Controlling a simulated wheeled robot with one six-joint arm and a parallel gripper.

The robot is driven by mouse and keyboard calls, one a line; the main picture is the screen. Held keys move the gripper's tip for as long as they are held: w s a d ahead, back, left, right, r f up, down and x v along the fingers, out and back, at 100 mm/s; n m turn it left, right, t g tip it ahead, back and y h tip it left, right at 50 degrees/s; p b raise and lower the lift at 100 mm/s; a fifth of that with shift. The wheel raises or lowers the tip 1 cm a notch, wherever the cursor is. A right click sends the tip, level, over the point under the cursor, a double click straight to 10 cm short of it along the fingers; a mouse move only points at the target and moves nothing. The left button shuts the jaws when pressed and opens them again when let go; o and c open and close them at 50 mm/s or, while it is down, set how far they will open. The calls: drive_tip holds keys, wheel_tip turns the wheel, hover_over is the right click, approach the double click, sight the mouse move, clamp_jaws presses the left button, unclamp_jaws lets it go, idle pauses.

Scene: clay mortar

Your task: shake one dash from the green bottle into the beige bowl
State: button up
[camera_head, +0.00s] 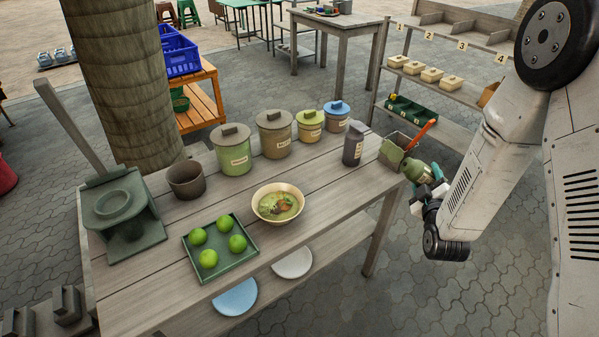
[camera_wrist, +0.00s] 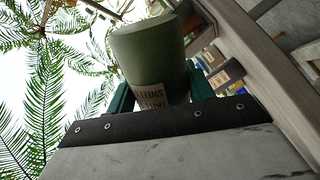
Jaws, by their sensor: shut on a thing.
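My gripper (camera_head: 428,190) is at the table's right end, shut on the green bottle (camera_head: 416,172). The bottle is held tilted, beside the right edge of the table. In the wrist view the green bottle (camera_wrist: 150,55) fills the space between the teal fingers, and part of its label shows upside down. The beige bowl (camera_head: 278,203) stands on the table to the left of my gripper, well apart from it. It holds a greenish soup with bits in it.
A dark bottle (camera_head: 353,146) stands near the table's back right, beside a caddy (camera_head: 396,148) with an orange-handled thing. Several lidded jars, such as a green one (camera_head: 233,152), line the back. A green tray (camera_head: 222,274) with limes lies left of the bowl.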

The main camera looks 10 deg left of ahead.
drive_tip(key=s+a+n+g+y, duration=0.1)
drive_tip(key=s+a+y, duration=0.1)
drive_tip(key=a, duration=0.9)
drive_tip(key=s+a+r+n+g+y, duration=0.1)
drive_tip(key=s+a+n+y, duration=0.1)
drive_tip(key=a, duration=0.9)
drive_tip(key=s+a+r+n+y, duration=0.1)
drive_tip(key=s+a+n+y, duration=0.1)
drive_tip(key=s+a, duration=0.4)
drive_tip(key=shift+a+g+y, duration=0.2)
drive_tip(key=shift+a+y, duration=0.25)
drive_tip(key=shift+a, duration=0.8)
drive_tip(key=shift+a+g+y, duration=0.2)
drive_tip(key=shift+a+y, duration=0.25)
drive_tip(key=shift+a, duration=0.75)
drive_tip(key=s+a+r+m, duration=0.1)
drive_tip(key=a+r+m, duration=0.1)
drive_tip(key=r+m, duration=0.3)
drive_tip(key=s+a+r+m, duration=0.2)
drive_tip(key=a+r+m, duration=0.1)
drive_tip(key=r+m, duration=0.3)
drive_tip(key=shift+s+r, duration=0.25)
